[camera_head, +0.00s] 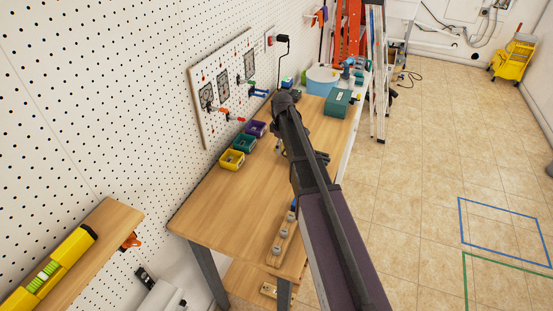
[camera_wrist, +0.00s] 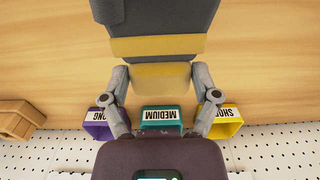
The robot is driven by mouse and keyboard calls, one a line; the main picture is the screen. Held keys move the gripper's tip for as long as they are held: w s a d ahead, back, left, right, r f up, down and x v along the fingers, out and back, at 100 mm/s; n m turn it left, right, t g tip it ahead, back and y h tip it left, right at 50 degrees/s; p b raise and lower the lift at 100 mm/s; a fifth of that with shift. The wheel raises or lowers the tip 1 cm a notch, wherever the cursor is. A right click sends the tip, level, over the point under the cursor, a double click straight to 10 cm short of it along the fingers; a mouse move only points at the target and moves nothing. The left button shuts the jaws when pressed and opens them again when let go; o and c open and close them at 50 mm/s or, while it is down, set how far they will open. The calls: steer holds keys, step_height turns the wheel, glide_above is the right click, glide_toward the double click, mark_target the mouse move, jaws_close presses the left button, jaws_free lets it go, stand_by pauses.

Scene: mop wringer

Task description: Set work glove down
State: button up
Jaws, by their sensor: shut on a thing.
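The work glove (camera_wrist: 155,20), dark grey with a yellow band and a yellow lower part, is in the wrist view. My gripper (camera_wrist: 160,78) is shut on its yellow part, one finger on each side. The glove is over the wooden workbench top (camera_wrist: 260,60); I cannot tell the gap beneath it. In the head view my arm covers most of the gripper and glove. The bench top (camera_head: 220,200) also shows there, running along the pegboard wall.
Purple (camera_head: 255,129), teal (camera_head: 244,144) and yellow (camera_head: 231,160) bins stand by the wall. The teal bin (camera_wrist: 160,118), labelled MEDIUM, is close to my gripper in the wrist view. A green box (camera_head: 338,102) stands farther back. The near bench top is largely clear.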

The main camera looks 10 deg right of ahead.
mark_target(276, 163)
steer(key=shift+s+a+f, duration=0.1)
steer(key=shift+s+a, duration=0.5)
steer(key=shift+a, duration=0.2)
steer(key=shift+s+a, duration=0.4)
step_height(276, 163, down, 4)
steer(key=b, duration=0.3)
steer(key=shift+a+b, duration=0.1)
steer(key=shift+b, duration=0.3)
steer(key=shift+r, duration=0.2)
steer(key=o, duration=0.9)
steer(key=shift+c, duration=0.2)
steer(key=shift+r, duration=0.2)
step_height(276, 163, up, 12)
steer(key=p, duration=1.2)
steer(key=shift+f, duration=0.2)
